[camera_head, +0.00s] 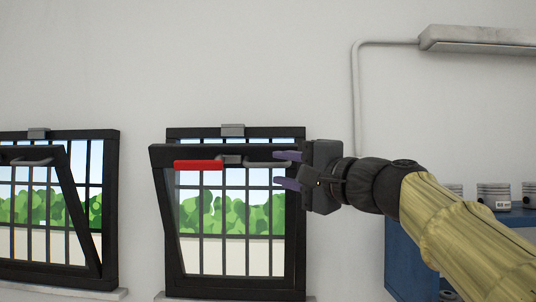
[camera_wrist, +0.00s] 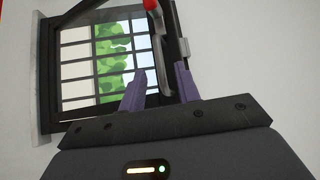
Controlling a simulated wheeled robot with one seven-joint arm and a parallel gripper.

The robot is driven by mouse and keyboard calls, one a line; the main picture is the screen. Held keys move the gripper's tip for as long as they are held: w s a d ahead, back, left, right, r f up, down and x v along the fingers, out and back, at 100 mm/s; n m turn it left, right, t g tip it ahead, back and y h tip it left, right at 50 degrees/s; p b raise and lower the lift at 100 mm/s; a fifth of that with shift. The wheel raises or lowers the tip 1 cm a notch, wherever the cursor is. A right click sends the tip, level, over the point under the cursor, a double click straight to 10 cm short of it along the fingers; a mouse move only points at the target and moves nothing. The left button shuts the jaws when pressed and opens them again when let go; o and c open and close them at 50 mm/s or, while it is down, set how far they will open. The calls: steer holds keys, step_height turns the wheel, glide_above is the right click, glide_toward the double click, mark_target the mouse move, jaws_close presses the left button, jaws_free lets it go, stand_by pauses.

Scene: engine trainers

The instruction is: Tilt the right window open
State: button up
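The right window (camera_head: 159,215) has a black frame, and its sash leans inward at the top, apart from the frame. On the sash's top bar are a red grip (camera_head: 198,165) at the left and a grey handle (camera_head: 265,164) at the right. My gripper (camera_head: 286,169) is at the right end of the grey handle, its purple fingers apart. In the wrist view my gripper (camera_wrist: 161,70) is open, with the grey handle (camera_wrist: 163,62) reaching between the fingers; contact cannot be told. The red end (camera_wrist: 150,4) shows at the top edge there.
The left window (camera_head: 111,210) also has its sash leaning inward, with a grey handle (camera_head: 32,162). A blue shelf (camera_head: 398,258) with metal pistons (camera_head: 494,195) stands at the right, partly behind my arm. A lamp (camera_head: 478,40) and pipe are on the wall above.

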mark_target(271, 166)
steer(key=p+x, duration=0.1)
steer(key=x, duration=0.4)
steer(key=shift+p, duration=0.4)
steer(key=shift+s+d, duration=0.1)
steer(key=shift+c, duration=0.4)
jaws_close()
